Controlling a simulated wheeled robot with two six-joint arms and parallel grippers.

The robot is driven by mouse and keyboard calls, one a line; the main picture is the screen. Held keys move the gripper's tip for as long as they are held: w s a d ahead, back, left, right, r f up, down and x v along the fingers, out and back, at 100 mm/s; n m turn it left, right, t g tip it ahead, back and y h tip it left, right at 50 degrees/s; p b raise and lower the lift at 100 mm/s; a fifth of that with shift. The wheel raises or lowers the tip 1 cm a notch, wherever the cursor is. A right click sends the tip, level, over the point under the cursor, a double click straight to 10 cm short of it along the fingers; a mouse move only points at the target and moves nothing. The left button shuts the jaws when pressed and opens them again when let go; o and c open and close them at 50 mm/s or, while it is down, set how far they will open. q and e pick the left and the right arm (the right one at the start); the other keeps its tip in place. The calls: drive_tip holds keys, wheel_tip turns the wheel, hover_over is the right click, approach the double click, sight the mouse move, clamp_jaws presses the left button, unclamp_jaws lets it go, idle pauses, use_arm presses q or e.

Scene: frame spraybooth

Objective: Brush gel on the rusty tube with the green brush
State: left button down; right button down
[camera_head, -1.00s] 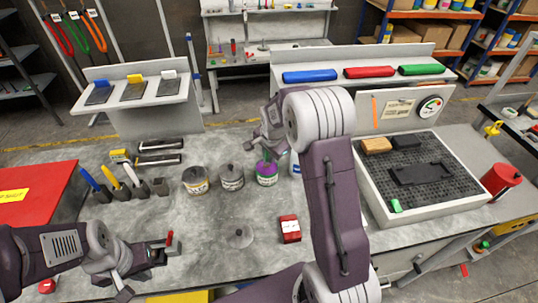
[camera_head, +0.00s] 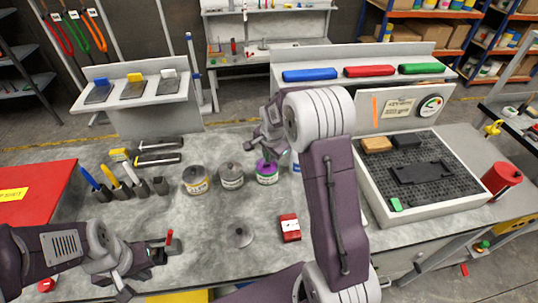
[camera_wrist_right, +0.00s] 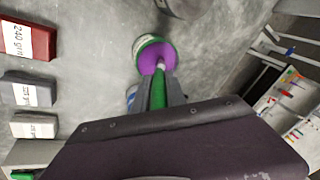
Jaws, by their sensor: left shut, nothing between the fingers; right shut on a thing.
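In the right wrist view my right gripper (camera_wrist_right: 160,98) is shut on the green brush (camera_wrist_right: 158,88), whose pale end points at the purple top of an open jar (camera_wrist_right: 150,55). The brush end overlaps the purple; how deep it sits is hidden. In the head view this jar (camera_head: 267,174) stands at the right end of a row of three, under my right gripper (camera_head: 268,150). My left gripper (camera_head: 160,250) is shut and empty at the front left of the bench, near a small red-topped piece (camera_head: 170,237). I cannot make out a rusty tube.
Two other jars (camera_head: 196,180) (camera_head: 231,176) stand left of the purple one. Brushes in holders (camera_head: 118,184) are at the left. A red box (camera_head: 289,228) and grey knobbed disc (camera_head: 240,236) lie in front. A tray (camera_head: 440,208) with a dark mat is at the right.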

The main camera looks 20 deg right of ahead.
idle(0.3)
wheel_tip(320, 180, up, 7)
drive_tip(key=p, duration=0.6)
drive_tip(key=shift+f, duration=0.1)
idle(0.5)
drive_tip(key=shift+d+f+b, duration=0.15)
drive_tip(key=shift+d+b, duration=0.05)
drive_tip(key=shift+b, duration=0.4)
drive_tip(key=s+a+f+n+y+b, duration=0.2)
drive_tip(key=s+a+n, duration=0.2)
drive_tip(key=n, duration=0.3)
drive_tip(key=s+a+f+n+g+y+b, duration=0.1)
drive_tip(key=s+a+f+n+y+b, duration=0.1)
drive_tip(key=s+n, duration=0.5)
drive_tip(key=shift+s+a+f+g, duration=0.3)
drive_tip(key=shift+a+f, duration=0.25)
drive_tip(key=shift+a, duration=0.35)
